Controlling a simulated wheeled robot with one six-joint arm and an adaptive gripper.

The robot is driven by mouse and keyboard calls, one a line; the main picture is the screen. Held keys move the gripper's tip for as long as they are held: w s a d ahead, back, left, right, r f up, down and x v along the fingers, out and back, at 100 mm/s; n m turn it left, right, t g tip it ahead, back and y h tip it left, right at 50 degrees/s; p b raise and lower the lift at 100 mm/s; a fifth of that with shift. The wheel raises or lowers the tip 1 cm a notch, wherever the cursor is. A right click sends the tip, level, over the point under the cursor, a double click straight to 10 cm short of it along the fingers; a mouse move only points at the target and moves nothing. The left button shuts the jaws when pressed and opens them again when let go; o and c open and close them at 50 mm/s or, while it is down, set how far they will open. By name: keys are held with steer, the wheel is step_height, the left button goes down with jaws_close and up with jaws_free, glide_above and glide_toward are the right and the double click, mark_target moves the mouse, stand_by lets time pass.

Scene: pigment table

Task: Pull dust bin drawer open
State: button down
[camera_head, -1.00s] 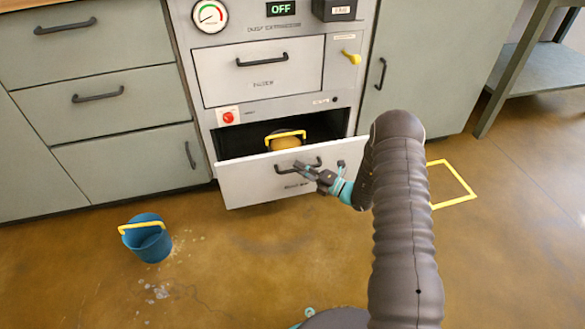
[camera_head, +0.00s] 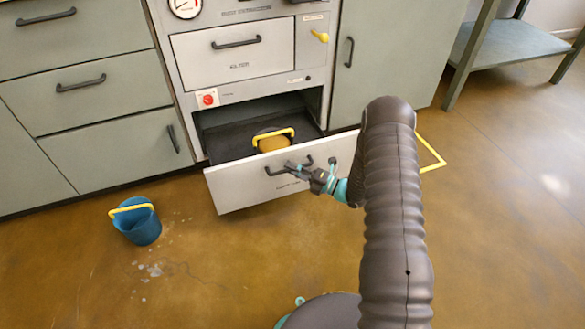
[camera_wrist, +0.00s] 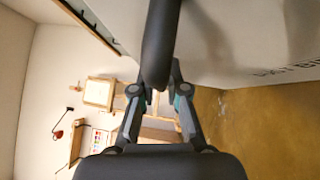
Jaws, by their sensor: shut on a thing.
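The dust bin drawer (camera_head: 232,190) is the lowest drawer of the grey dust extractor in the head view, and it stands well out from the cabinet. Its dark bar handle (camera_head: 273,171) is on the front, and it also shows large in the wrist view (camera_wrist: 160,40). My gripper (camera_head: 292,168) is at the right part of this handle, shut on it; in the wrist view its fingers (camera_wrist: 155,98) close around the bar. Inside the drawer is a bin with a yellow handle (camera_head: 273,139) and tan contents.
A blue bucket (camera_head: 143,226) with a yellow handle stands on the floor at left, near pale spilled dust (camera_head: 154,270). A filter drawer (camera_head: 235,55) above is shut. Yellow floor tape (camera_head: 432,153) lies at right.

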steer(key=shift+d, duration=0.1)
steer(key=c, duration=1.2)
jaws_free()
steer(key=shift+w, duration=0.1)
steer(key=v, duration=1.2)
steer(key=shift+r, duration=0.1)
